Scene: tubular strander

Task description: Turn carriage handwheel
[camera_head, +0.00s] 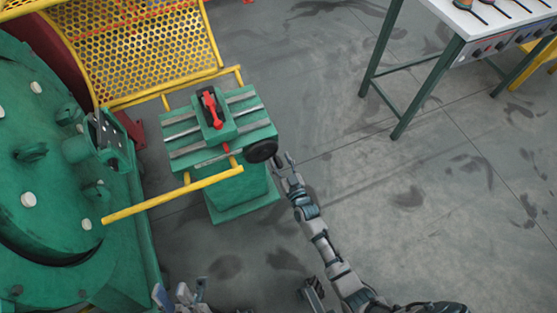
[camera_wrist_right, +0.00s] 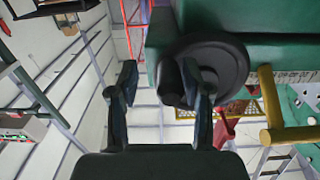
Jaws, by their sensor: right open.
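The black carriage handwheel (camera_head: 262,151) is on the right side of the green carriage (camera_head: 245,131). In the right wrist view the handwheel (camera_wrist_right: 228,66) is a dark disc with a dark knob (camera_wrist_right: 170,82) standing out from it. My right gripper (camera_head: 284,161) is open just right of the handwheel. In the wrist view its fingers (camera_wrist_right: 161,84) are spread, with the knob in line between them, close to the right-hand finger. Contact cannot be told. My left gripper (camera_head: 181,293) is at the bottom edge, fingers apart, away from the handwheel and partly cut off.
A red lever (camera_head: 212,108) sits on top of the carriage. A yellow bar (camera_head: 172,194) runs left from it towards a large green machine (camera_head: 50,190). A yellow mesh guard (camera_head: 140,50) stands behind. A white-topped workbench (camera_head: 475,30) is at upper right. The floor at right is clear.

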